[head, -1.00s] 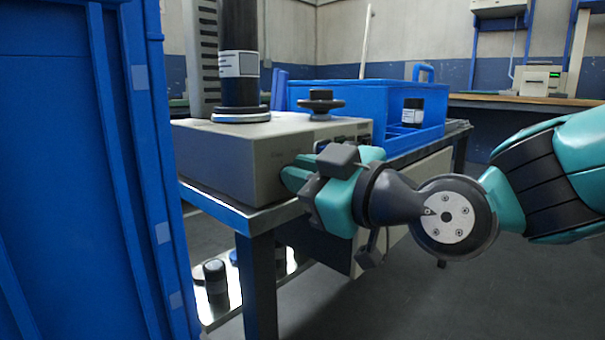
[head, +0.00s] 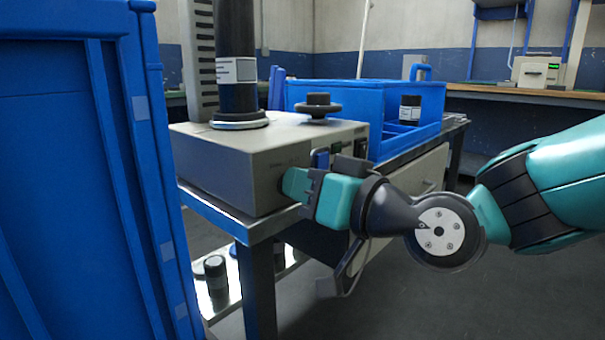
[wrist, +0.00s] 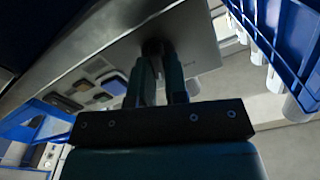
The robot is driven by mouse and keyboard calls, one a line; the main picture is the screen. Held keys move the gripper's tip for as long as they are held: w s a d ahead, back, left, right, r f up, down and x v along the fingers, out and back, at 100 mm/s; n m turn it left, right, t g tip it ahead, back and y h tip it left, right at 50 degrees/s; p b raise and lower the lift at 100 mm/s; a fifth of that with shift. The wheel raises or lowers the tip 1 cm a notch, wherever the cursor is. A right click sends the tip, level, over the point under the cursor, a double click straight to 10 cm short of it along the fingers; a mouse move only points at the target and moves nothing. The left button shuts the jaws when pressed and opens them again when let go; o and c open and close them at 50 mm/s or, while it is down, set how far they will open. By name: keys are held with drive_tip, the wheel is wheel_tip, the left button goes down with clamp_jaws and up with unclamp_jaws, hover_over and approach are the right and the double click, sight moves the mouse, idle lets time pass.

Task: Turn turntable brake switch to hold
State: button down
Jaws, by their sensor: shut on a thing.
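The turntable unit is a grey box (head: 235,165) with a dark column and roll on top. In the head view my gripper (head: 288,183) is at the box's front face, its teal fingers pointing left into the panel. In the wrist view the two fingers of my gripper (wrist: 160,60) are close together around a small dark knob (wrist: 152,46) on the grey panel (wrist: 195,40). The gripper is shut on this knob, which seems to be the brake switch. Its markings and setting cannot be read, and the fingers hide it in the head view.
Several other switches (wrist: 90,92) sit beside the knob on the panel. A black handwheel (head: 318,105) is on top of the box. A blue bin (head: 350,97) stands behind, on the same bench. A large blue cabinet (head: 75,170) blocks the left. Floor is open at lower right.

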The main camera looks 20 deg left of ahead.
drive_tip(key=shift+w+m+p, duration=0.1)
drive_tip(key=shift+m+p, duration=0.35)
drive_tip(key=shift+m, duration=0.55)
drive_tip(key=c, duration=1.1)
unclamp_jaws()
drive_tip(key=shift+c, duration=0.2)
drive_tip(key=b+v, duration=0.3)
drive_tip(key=v, duration=1.4)
drive_tip(key=shift+d, duration=0.25)
